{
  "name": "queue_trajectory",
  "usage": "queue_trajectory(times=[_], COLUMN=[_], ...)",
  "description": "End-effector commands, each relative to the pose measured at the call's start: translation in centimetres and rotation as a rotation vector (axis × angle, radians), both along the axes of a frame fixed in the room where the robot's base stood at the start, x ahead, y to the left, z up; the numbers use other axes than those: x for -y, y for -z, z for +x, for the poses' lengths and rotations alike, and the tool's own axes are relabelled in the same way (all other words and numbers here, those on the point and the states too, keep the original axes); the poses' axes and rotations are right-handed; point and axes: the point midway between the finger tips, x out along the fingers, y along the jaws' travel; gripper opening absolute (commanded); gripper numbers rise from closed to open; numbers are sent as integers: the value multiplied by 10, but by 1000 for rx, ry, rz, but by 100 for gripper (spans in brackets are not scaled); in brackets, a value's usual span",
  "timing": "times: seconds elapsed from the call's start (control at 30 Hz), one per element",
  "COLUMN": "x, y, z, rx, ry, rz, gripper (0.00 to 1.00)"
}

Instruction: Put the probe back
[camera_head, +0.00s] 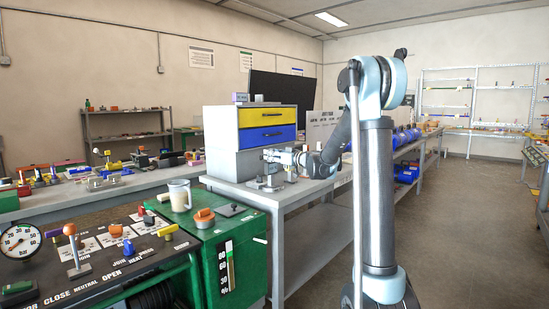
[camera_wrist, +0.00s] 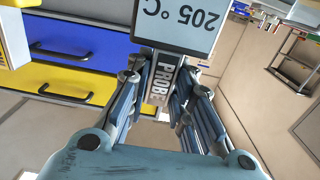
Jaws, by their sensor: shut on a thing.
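The probe (camera_wrist: 165,84) shows in the wrist view, with the label PROBE on its body and a pale display reading 205 °C at its top. My gripper (camera_wrist: 160,98) is shut around the probe's body, one set of fingers on each side. In the head view my gripper (camera_head: 298,158) is over the grey bench, in front of the drawer unit. The probe is too small there to make out well. A small grey metal fixture (camera_head: 269,183) stands on the bench just below my gripper. The probe's lower end is hidden in the wrist view.
A drawer unit with yellow and blue fronts (camera_head: 267,118) stands on the grey bench (camera_head: 236,188) behind my gripper. Blue bins (camera_head: 403,137) stand farther along. A green cart (camera_head: 238,262) with a white jug (camera_head: 180,195) and levers is at the front left. Floor at right is clear.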

Motion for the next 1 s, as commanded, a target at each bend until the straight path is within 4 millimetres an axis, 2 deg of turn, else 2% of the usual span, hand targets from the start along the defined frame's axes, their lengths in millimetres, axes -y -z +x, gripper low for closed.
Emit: queue_trajectory(times=[0.13, 0.17, 0.2, 0.23, 0.63, 0.77, 1.0], x=[0, 0, 0, 0, -1, 12, 48], y=[3, 3, 3, 2, -1, 0, -1], z=[0, 0, 0, 0, 0, -9, -37], rx=[0, 0, 0, 0, 0, 0, 0], ry=[0, 0, 0, 0, -1, 1, 2], rz=[0, 0, 0, 0, 0, 0, 0], gripper=[0, 28, 37, 41, 41, 41, 41])
